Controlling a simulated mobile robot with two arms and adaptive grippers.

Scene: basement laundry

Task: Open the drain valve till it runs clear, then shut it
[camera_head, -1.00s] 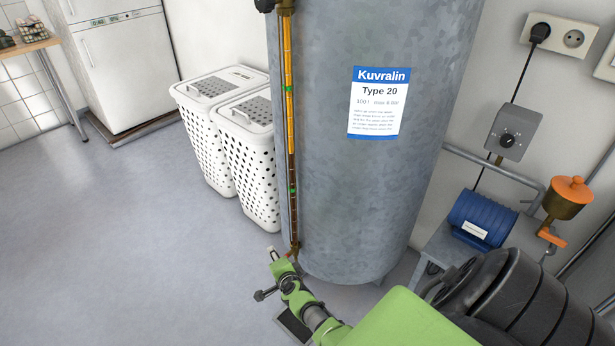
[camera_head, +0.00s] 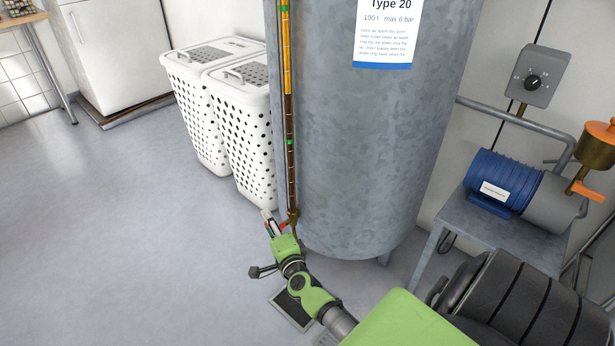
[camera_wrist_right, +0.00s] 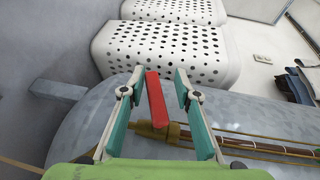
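The red valve lever (camera_wrist_right: 157,98) stands between the two teal-padded fingers of my right gripper (camera_wrist_right: 159,75) in the right wrist view, with gaps on both sides. The gripper is open. The lever lies roughly crosswise to the brass valve body (camera_wrist_right: 152,131) and its pipe. In the head view my right gripper (camera_head: 275,222) is at the foot of the sight tube (camera_head: 289,120), low beside the grey tank (camera_head: 350,160). The tube is amber above and dark brown lower down, with green marks. The valve's outlet is hidden. My left gripper is not in view.
Two white perforated hampers (camera_head: 240,135) stand left of the tank. A blue pump (camera_head: 505,180) sits on a grey stand (camera_head: 465,225) at right. A dark square plate (camera_head: 293,312) on the floor is partly hidden by my arm. The floor at left is clear.

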